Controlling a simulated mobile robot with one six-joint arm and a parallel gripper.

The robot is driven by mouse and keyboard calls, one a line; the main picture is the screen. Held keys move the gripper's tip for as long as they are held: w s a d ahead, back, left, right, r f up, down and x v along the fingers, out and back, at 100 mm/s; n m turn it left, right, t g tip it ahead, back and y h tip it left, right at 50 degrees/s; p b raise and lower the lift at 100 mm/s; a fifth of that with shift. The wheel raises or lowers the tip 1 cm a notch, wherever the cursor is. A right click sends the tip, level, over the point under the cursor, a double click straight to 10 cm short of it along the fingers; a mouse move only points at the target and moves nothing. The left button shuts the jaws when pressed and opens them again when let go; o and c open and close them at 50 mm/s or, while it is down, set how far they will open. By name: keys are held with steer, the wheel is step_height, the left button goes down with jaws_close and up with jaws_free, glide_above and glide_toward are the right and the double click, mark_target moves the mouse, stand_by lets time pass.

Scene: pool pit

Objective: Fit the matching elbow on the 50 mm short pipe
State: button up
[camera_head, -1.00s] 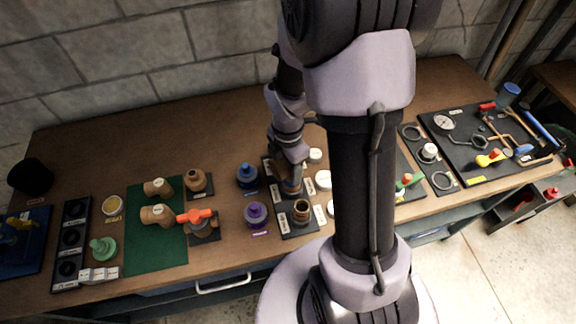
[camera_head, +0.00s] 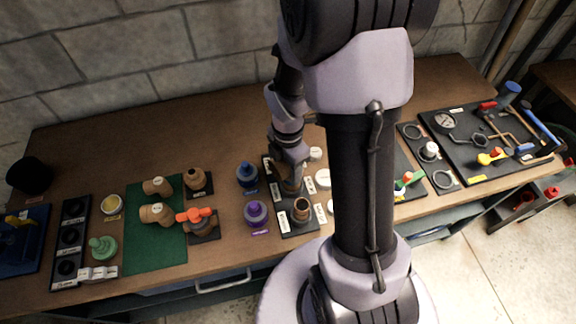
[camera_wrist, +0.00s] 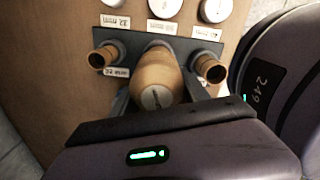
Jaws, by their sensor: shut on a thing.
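My gripper (camera_wrist: 158,92) is shut on a tan elbow (camera_wrist: 157,72), seen from above in the wrist view. The elbow is over the middle place of the dark pipe board (camera_wrist: 128,42), between two upright short pipes, one on the left (camera_wrist: 102,57) and one on the right (camera_wrist: 210,68). The middle pipe is hidden under the elbow, so I cannot tell whether it is seated. In the head view my gripper (camera_head: 290,182) is low over the board, and the near short pipe (camera_head: 301,211) stands clear.
White caps (camera_wrist: 165,6) with size labels lie beside the board. Blue (camera_head: 247,174) and purple (camera_head: 256,213) fittings stand to its left. Tan fittings (camera_head: 158,187) lie on a green mat (camera_head: 143,255), with an orange-handled valve (camera_head: 201,219) by its edge.

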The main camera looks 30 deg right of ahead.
steer(key=shift+f+b, duration=0.4)
steer(key=shift+f, duration=0.2)
steer(key=shift+f, duration=0.15)
steer(key=shift+f+b, duration=0.5)
steer(key=shift+f, duration=0.15)
steer(key=o, duration=2)
step_height(320, 180, up, 8)
steer(key=p, duration=0.7)
